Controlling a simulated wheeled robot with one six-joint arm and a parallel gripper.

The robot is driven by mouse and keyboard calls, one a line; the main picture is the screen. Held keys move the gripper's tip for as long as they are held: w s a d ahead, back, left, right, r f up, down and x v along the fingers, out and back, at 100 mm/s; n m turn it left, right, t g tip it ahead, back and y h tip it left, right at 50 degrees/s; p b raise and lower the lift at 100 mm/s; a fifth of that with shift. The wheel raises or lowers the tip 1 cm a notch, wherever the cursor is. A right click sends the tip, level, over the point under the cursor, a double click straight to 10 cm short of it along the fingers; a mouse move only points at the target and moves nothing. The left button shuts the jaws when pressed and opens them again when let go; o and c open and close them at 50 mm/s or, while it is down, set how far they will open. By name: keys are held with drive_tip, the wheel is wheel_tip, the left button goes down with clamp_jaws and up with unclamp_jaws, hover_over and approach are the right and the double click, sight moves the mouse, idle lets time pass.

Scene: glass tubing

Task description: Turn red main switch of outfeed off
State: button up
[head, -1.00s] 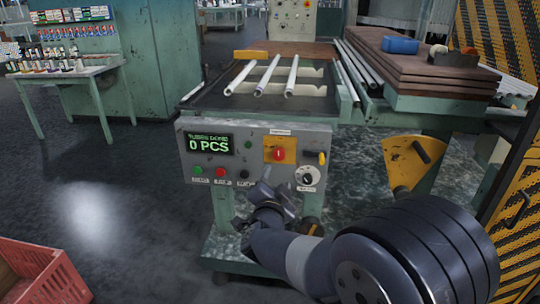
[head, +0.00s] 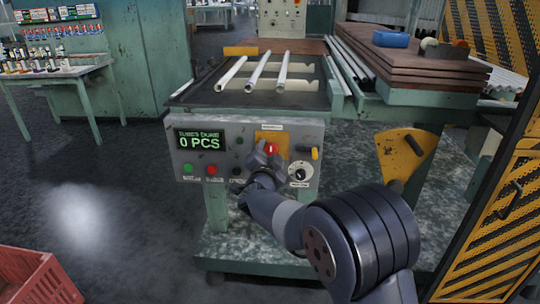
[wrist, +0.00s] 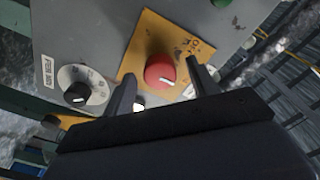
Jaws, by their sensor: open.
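The red main switch (head: 271,149) is a round red knob on a yellow plate (head: 282,138) on the front of the grey control panel. In the wrist view the red switch (wrist: 160,72) sits near the middle, with a pale mark on its face. My gripper (head: 265,154) is in front of the panel and partly covers the switch and plate in the head view. In the wrist view my gripper (wrist: 162,70) is open, with one finger on each side of the red knob. Whether the fingers touch it I cannot tell.
The panel also has a display (head: 199,139) reading "0 PCS", green and red buttons, a black rotary knob (head: 300,173) and a yellow-black lever (head: 314,153). Glass tubes (head: 264,72) lie on the table above. A yellow bracket (head: 400,150) stands right. A red crate (head: 38,278) is lower left.

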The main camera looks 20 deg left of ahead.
drive_tip(key=shift+c, duration=0.5)
drive_tip(key=c, duration=0.9)
